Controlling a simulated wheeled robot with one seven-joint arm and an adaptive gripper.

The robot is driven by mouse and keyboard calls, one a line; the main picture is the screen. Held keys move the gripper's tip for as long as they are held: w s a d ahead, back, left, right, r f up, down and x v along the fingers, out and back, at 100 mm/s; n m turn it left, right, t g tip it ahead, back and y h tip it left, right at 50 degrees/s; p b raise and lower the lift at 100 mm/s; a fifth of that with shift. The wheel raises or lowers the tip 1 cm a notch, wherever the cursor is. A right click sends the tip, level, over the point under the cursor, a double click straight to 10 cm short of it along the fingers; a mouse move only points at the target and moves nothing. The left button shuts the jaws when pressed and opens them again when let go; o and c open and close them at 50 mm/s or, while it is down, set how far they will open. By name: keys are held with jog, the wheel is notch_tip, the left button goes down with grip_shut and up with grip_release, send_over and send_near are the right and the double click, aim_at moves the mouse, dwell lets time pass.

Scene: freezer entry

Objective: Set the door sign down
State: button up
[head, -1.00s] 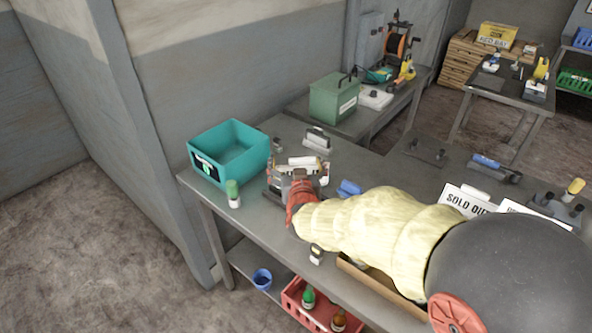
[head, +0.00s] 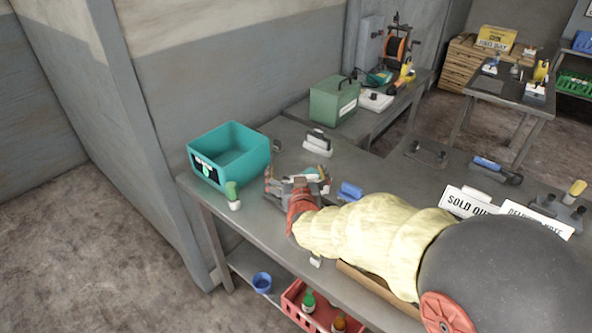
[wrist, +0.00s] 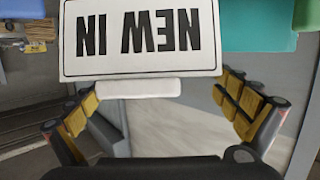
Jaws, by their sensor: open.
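A white door sign (wrist: 140,38) with black letters reading NEW IN shows upside down at the top of the wrist view. A white bar (wrist: 138,89) runs along its near edge. In the head view my gripper (head: 297,180) is over the table, just right of the teal bin (head: 238,157). There the sign is largely hidden or too small to make out, and I cannot tell whether it rests fully on the table.
A green-capped bottle (head: 233,196) stands left of my gripper. A white block with a dark handle (head: 318,145) stands behind it, and a blue object (head: 350,191) lies to the right. SOLD OUT (head: 468,203) and another sign (head: 537,221) are farther right. A green box (head: 334,100) stands behind.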

jog(key=shift+r, duration=0.1)
jog(key=s+d+r+g+y+p, duration=0.1)
jog(key=s+d+r+p, duration=0.15)
jog(key=s, duration=0.45)
jog(key=s+d+r+g+p, duration=0.1)
jog(key=s+r, duration=0.2)
jog(key=s, duration=0.4)
jog(key=s+d+g+h, duration=0.1)
jog(key=s+d+g, duration=0.3)
jog(key=s+d, duration=0.4)
jog(key=s+d+r+m+g+h, duration=0.1)
jog(key=s+d+g, duration=0.3)
jog(key=s+d, duration=0.5)
jog(key=s, duration=0.7)
jog(key=shift+r+h, duration=0.3)
